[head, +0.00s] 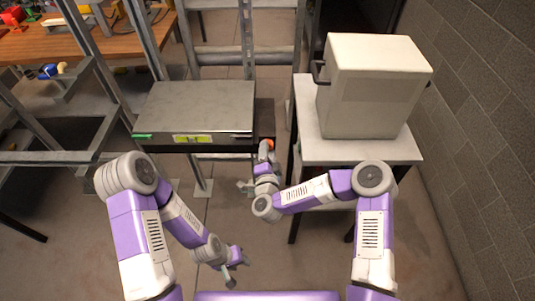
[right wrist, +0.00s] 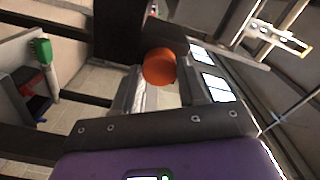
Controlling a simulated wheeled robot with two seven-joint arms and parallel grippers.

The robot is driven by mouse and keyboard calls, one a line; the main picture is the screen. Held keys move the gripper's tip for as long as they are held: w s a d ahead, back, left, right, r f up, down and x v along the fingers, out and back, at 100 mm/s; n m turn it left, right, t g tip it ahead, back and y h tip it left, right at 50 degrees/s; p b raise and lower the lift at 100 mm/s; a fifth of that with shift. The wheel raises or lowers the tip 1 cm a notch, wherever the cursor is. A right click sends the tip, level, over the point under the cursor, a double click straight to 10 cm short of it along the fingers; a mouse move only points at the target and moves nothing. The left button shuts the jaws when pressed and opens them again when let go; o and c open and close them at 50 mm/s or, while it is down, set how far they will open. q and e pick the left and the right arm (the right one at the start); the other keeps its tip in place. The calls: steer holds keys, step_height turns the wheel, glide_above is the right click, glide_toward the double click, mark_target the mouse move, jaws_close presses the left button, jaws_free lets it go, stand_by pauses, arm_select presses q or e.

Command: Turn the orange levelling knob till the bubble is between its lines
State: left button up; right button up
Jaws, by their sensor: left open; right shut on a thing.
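The orange levelling knob (head: 268,144) sits at the right front corner of a grey flat-topped unit (head: 200,103). My right gripper (head: 266,153) is at the knob. In the right wrist view the knob (right wrist: 160,66) shows between the far ends of the two fingers, and the gripper is shut on it. A yellow-green level vial (head: 193,138) is on the unit's front edge; its bubble and lines are too small to make out. My left gripper (head: 235,268) is open and empty, low over the floor in front of the unit, well away from it.
A pale box with a dark handle (head: 370,90) stands on a white table (head: 310,145) right of the unit. Metal frame posts (head: 120,60) and a wooden bench (head: 100,42) are at left. A block wall (head: 480,110) bounds the right side. Floor in front is clear.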

steer(key=m+b, duration=0.4)
steer(key=m, duration=0.7)
steer(key=shift+m, duration=0.3)
stand_by(0.4)
steer(key=o, duration=1.1)
steer(key=shift+c, duration=0.2)
steer(key=shift+s, duration=0.1)
steer(key=s+p, duration=0.1)
steer(key=s, duration=0.6)
steer(key=shift+s, duration=0.2)
